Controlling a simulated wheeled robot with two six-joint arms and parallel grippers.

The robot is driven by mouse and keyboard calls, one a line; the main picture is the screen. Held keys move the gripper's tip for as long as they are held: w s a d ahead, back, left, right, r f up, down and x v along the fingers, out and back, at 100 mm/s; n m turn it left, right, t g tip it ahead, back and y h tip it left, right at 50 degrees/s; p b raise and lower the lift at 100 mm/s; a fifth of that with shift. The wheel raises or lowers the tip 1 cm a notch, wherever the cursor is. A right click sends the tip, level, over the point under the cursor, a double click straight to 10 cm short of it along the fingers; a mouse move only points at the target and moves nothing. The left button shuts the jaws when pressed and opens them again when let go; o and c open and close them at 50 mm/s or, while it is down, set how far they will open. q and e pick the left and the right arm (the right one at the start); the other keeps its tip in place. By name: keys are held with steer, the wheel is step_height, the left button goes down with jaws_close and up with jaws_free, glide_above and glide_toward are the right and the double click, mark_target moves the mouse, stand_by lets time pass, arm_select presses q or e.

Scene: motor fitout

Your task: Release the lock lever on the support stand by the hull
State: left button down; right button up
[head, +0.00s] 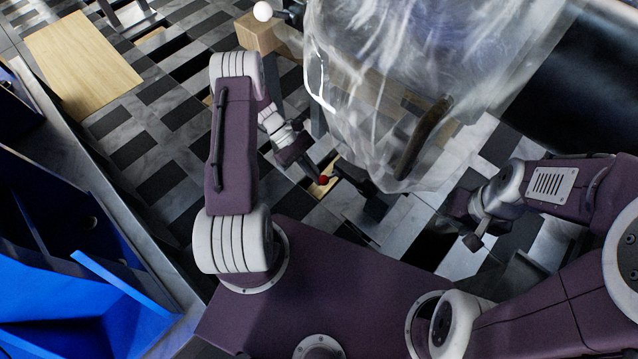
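A small red knob (323,180), which looks like the end of the lock lever, shows low beside the stand. The lever's shaft is hard to make out. A dark metal part (374,207), possibly of the support stand, stands to the right of the knob. My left gripper (312,171) points down at the knob, very close to it; I cannot tell whether it touches it or how far its fingers are apart. A hull-like body under clear plastic wrap (385,90) fills the upper middle. My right gripper (462,222) hangs lower right of the wrap, apart from the knob; its fingers are unclear.
A wooden block (258,34) with a white ball (263,11) stands at the top. A dark curved handle-like piece (423,135) lies against the wrap. A blue bin (75,300) is at the left, a wooden board (83,62) upper left.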

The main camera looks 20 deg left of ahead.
arm_select(q)
steer(key=shift+r, duration=0.1)
steer(key=p+v, duration=0.1)
steer(key=v, duration=0.8)
steer(key=shift+p, duration=0.3)
